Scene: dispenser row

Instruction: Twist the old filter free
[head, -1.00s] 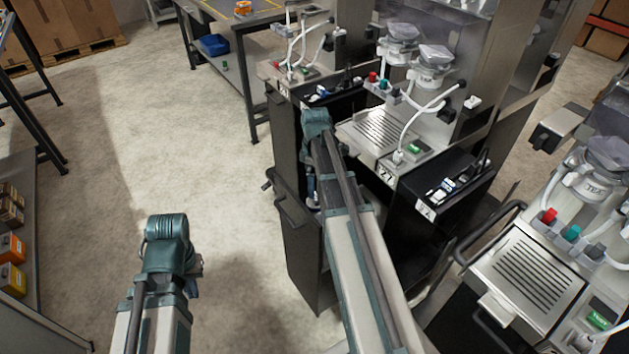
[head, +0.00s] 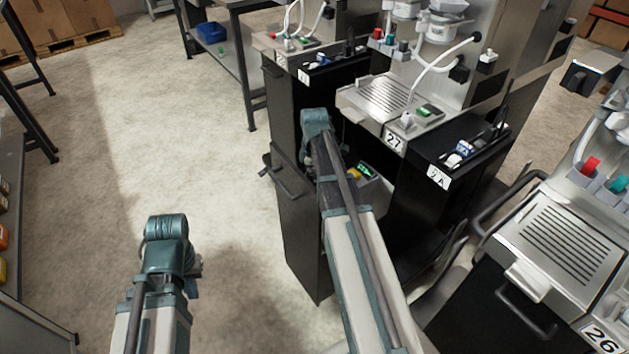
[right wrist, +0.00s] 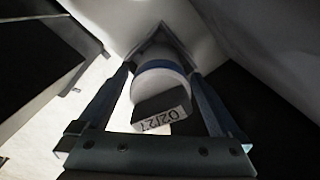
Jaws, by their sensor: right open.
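My right gripper (right wrist: 160,70) is open, with one finger on each side of the filter. I cannot tell whether either finger touches it. In the head view, my right arm reaches into the dark cabinet (head: 292,220) under dispenser 27, and its fingers and the filter are hidden there. My left gripper (head: 193,290) is low at the left over bare floor, mostly hidden by its own wrist; its jaws cannot be made out.
Dispenser 27 (head: 380,97) has a slotted drip tray and stands above my right wrist. Dispenser 26 (head: 560,240) stands close on the right. The floor (head: 215,170) at the left is clear.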

